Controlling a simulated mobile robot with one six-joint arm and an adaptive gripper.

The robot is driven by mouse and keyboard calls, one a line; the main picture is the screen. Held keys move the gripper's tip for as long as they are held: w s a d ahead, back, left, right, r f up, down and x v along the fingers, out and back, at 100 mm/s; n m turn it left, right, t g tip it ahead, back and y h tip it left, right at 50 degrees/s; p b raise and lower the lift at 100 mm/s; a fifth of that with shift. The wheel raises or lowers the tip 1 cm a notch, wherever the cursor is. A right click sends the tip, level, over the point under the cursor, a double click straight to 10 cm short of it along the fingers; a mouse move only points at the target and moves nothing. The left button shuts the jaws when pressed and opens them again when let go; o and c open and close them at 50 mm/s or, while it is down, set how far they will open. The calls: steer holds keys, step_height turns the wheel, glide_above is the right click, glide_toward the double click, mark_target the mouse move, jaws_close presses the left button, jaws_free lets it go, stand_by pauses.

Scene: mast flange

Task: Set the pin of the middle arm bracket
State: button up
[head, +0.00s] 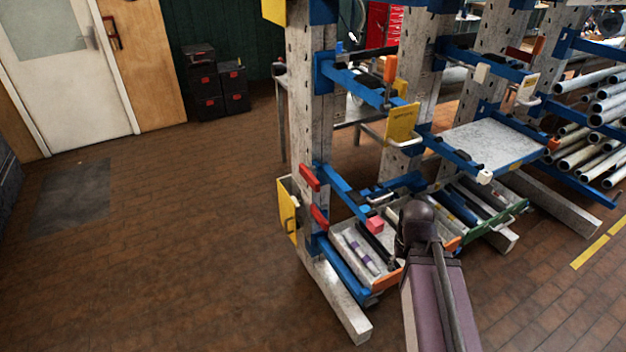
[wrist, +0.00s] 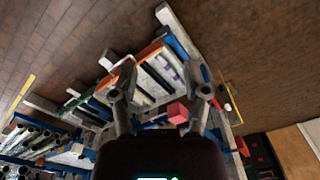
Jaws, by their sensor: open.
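The near mast (head: 299,120) is a pale, holed post carrying blue arm brackets at several heights. One blue bracket (head: 345,80) is on its upper part, and a lower one (head: 340,186) sits near red pieces (head: 310,178) on the post. I cannot tell which part is the pin. A small white-tipped piece (head: 352,37) hangs near the upper bracket. In the wrist view my gripper (wrist: 163,88) is open, its two fingers apart over the tray area. A red block (wrist: 177,113) shows between and beyond the fingers. My arm hides the gripper in the head view.
The red block (head: 374,225) lies by a tray of parts (head: 355,245) low on the rack. A yellow plate (head: 402,124) and a grey shelf (head: 495,146) stick out. Pipes (head: 597,125) are stacked at right. The brown floor at left is clear.

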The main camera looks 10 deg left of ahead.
steer(key=w+a+f+m+t+y+b, duration=0.35)
steer(key=w+a+f+b, duration=0.2)
steer(key=w+a, duration=0.2)
steer(key=m+t+y+b, duration=0.7)
steer(key=m+t+b, duration=0.5)
steer(key=m+b, duration=1.1)
glide_toward(314, 178)
steer(key=s+d+m+p, duration=0.2)
steer(key=s+m+p, duration=0.1)
steer(key=shift+g+h, duration=0.25)
steer(key=shift+a, duration=0.15)
steer(key=x, duration=1.3)
steer(key=shift+w+a, duration=0.2)
steer(key=shift+w, duration=0.05)
jaws_close()
